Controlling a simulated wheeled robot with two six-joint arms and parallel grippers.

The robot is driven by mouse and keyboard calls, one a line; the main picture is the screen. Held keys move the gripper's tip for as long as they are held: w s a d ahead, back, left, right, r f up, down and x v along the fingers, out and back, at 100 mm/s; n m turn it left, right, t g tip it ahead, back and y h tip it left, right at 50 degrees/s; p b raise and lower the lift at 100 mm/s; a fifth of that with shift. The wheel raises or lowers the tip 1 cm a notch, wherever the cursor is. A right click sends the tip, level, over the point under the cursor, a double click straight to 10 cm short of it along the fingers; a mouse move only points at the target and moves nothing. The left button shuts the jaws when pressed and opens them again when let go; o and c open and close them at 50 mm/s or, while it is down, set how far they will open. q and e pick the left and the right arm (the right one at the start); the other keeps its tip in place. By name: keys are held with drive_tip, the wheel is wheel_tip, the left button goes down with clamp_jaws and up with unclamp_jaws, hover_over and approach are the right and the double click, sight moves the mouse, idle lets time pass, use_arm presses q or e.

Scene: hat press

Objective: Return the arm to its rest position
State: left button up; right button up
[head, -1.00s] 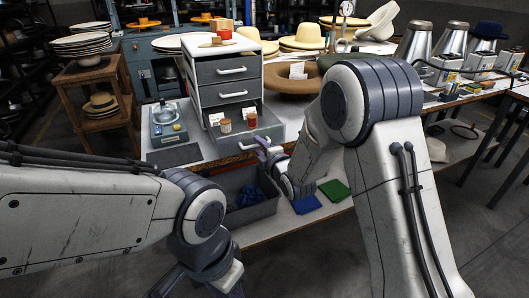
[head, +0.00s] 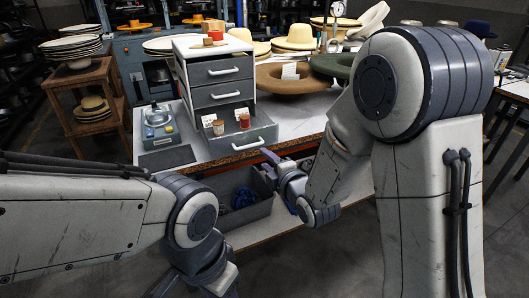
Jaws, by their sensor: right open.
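My right arm reaches in from the right, and its gripper (head: 268,163) is open and appears empty. It is in front of and below the bottom drawer (head: 262,134) of a grey and white drawer unit (head: 213,42), at the right end of a grey bin (head: 254,211). I cannot tell whether it touches the bin. My left arm comes in from the left with its wrist (head: 205,262) bent down at the bottom edge. Its fingertips are cut off or too unclear to read.
The bottom drawer stands out, with small jars (head: 244,121) at it. The bin holds blue material (head: 243,198). A small grey device (head: 158,122) is left of the unit. Hats (head: 292,78) lie behind on the bench, and a wooden stand (head: 79,76) is at left.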

drive_tip(key=s+a+f+m+g+h, duration=0.1)
drive_tip(key=s+a+f+m+g, duration=0.1)
drive_tip(key=s+m+g, duration=0.35)
drive_tip(key=s+a+f+m+g+h, duration=0.1)
drive_tip(key=s+a+f+m+g, duration=0.15)
drive_tip(key=s, duration=0.55)
drive_tip(key=s+d+r+m+g+h, duration=0.1)
drive_tip(key=s+d+m+g, duration=0.15)
drive_tip(key=s, duration=0.75)
drive_tip(key=s+d+r+m+g+h, duration=0.1)
drive_tip(key=s+m+g, duration=0.3)
drive_tip(key=s, duration=0.6)
wheel_tip(320, 180, up, 17)
drive_tip(key=p, duration=1.7)
drive_tip(key=shift+w+d, duration=0.2)
drive_tip(key=shift+w, duration=0.15)
